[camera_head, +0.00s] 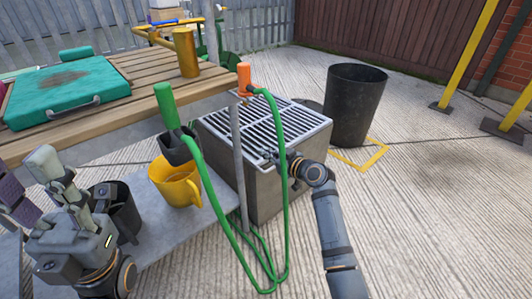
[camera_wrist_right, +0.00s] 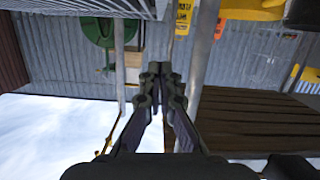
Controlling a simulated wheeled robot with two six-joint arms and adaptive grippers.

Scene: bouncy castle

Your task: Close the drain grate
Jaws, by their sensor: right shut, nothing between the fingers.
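The drain grate (camera_head: 262,122), a pale metal frame with dark slots, lies about level on top of a grey box-like drain (camera_head: 278,190). I cannot tell whether it sits fully flush. My right gripper (camera_head: 270,155) is shut and empty at the grate's near edge; I cannot tell whether it touches. In the right wrist view, the shut fingers (camera_wrist_right: 160,75) meet at the centre, and part of the slotted grate (camera_wrist_right: 85,8) shows at the top. My left gripper (camera_head: 40,180) is at the lower left, away from the grate; its jaw opening is unclear.
A green hose (camera_head: 284,180) with an orange tap (camera_head: 243,76) hangs in front of the drain. A yellow mug (camera_head: 178,185) stands left of it. A slatted table (camera_head: 150,75) holds a teal case (camera_head: 65,92). A black bin (camera_head: 352,105) stands right; concrete (camera_head: 430,225) there is open.

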